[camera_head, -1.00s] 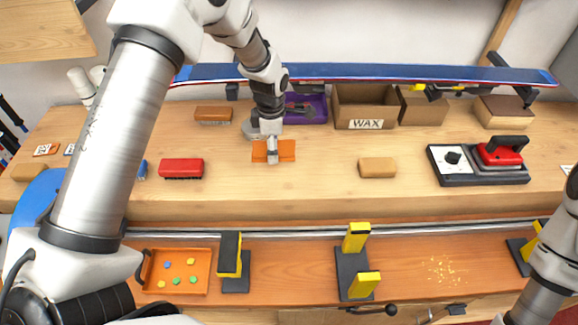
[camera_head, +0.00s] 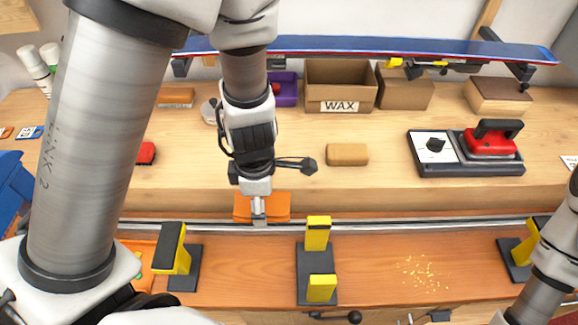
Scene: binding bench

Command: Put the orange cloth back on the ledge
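The orange cloth (camera_head: 278,206) hangs from my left gripper (camera_head: 258,212), which is shut on it. The cloth is over the front edge of the workbench, just behind the metal rail. The gripper covers its middle, and I cannot tell whether the cloth touches the wood beneath. A lower reddish wooden ledge (camera_head: 375,265) runs along the front. Part of my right arm shows at the right edge, but its gripper is out of view.
Yellow-and-black clamps (camera_head: 319,262) stand on the ledge, with another clamp (camera_head: 172,250) to the left. Yellow crumbs (camera_head: 424,272) lie at its right. A blue ski (camera_head: 400,48) spans the back.

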